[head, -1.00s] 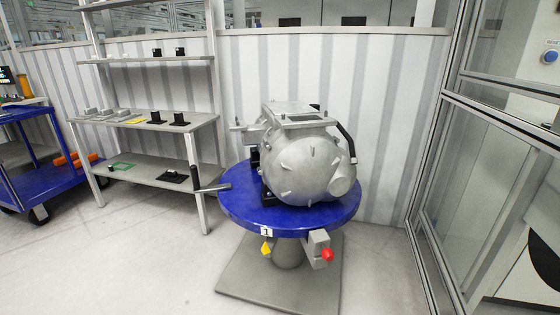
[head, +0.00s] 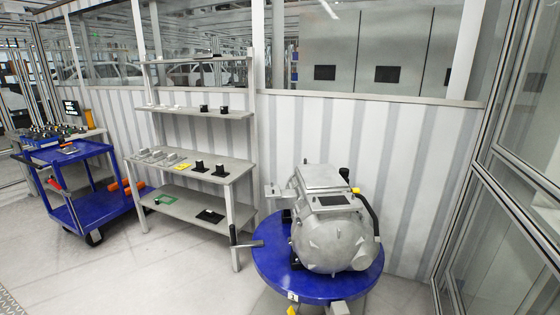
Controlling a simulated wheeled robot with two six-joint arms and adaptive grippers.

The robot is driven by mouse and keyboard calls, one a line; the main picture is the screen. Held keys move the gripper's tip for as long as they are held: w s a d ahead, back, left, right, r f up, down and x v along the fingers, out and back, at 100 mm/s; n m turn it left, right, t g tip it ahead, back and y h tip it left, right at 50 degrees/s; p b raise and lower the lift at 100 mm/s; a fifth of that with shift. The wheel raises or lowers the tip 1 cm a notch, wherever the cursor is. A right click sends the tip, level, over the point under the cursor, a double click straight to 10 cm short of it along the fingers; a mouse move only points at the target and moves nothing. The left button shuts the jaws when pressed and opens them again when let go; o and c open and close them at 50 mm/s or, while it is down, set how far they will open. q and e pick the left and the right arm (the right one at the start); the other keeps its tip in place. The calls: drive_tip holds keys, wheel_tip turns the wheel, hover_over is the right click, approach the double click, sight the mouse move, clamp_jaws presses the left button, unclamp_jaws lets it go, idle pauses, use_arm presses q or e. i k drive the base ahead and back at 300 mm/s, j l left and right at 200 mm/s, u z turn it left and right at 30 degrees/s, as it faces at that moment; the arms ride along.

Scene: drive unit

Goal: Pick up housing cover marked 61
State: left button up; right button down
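No housing cover with a readable 61 shows; markings on the parts are too small to read. A grey metal drive unit (head: 330,232) stands on a round blue table (head: 268,258) at the lower right. A flat grey plate (head: 321,178) lies on top of the unit. Several grey blocks (head: 157,157) lie on the middle shelf of a rack, left of the unit. I cannot tell whether any of these is the cover. Neither of my grippers is in the head view.
The grey shelf rack (head: 222,166) stands against the striped wall, with black parts (head: 200,167) and a yellow piece (head: 183,167). A blue cart (head: 108,204) stands at left. Glass panels (head: 510,200) close the right side. The floor (head: 165,270) in front is clear.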

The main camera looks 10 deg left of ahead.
sight(173, 159)
drive_tip(key=i+j+u, duration=0.25)
drive_tip(key=i+j, duration=0.9)
drive_tip(key=j, duration=0.45)
drive_tip(key=i+j+u, duration=0.2)
drive_tip(key=i+j, duration=2.4)
drive_tip(key=j, duration=0.1)
